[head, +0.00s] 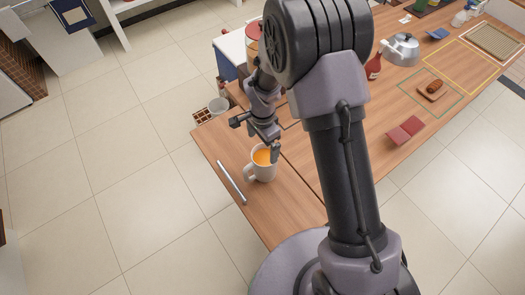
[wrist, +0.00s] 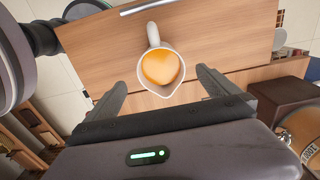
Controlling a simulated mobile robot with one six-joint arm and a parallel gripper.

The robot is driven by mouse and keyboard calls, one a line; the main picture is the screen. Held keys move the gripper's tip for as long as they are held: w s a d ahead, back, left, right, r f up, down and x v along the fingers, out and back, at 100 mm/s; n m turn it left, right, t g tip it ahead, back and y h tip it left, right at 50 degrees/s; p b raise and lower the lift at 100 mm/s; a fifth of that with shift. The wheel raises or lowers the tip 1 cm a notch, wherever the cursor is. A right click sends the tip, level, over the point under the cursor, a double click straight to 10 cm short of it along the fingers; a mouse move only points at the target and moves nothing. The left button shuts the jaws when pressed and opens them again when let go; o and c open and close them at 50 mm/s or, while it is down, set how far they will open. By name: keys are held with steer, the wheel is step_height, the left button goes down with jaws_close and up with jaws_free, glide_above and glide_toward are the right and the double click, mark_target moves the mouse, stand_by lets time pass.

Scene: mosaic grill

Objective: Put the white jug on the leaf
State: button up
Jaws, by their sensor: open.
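The white jug (head: 260,174), filled with orange liquid, stands upright on the wooden table near a seam that sets off its left end section, which looks like the leaf (head: 285,212). In the wrist view the jug (wrist: 158,92) lies ahead between the fingers, its handle pointing away from me and its spout towards me. My gripper (head: 256,140) is open and empty, just above and behind the jug in the head view. One fingertip overlaps the jug's rim there; I cannot tell whether it touches. The jug's base is hidden in the wrist view, so its exact place against the seam is unclear.
A metal rod (head: 231,181) lies left of the jug. Farther right are a red bottle (head: 374,67), a kettle (head: 402,49), a red folded cloth (head: 405,130) and a board with food (head: 433,90). A brown block (wrist: 283,98) and a jar (wrist: 303,130) are right in the wrist view.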

steer(key=s+d+r+n+t+y, duration=0.1)
steer(key=s+d+r, duration=0.15)
steer(key=r, duration=0.85)
steer(key=s+d+r+n+t, duration=0.1)
steer(key=s+d+r, duration=0.15)
steer(key=r, duration=0.75)
steer(key=s+d+r+n+t, duration=0.2)
steer(key=s+r, duration=0.3)
steer(key=s, duration=0.2)
steer(key=s+d+r+n+t+y, duration=0.1)
steer(key=s+d+r+n, duration=0.1)
steer(key=s+r, duration=0.3)
steer(key=s, duration=0.3)
steer(key=shift+r+n+t, duration=0.35)
steer(key=shift+n+t, duration=0.05)
steer(key=shift+s+d, duration=0.1)
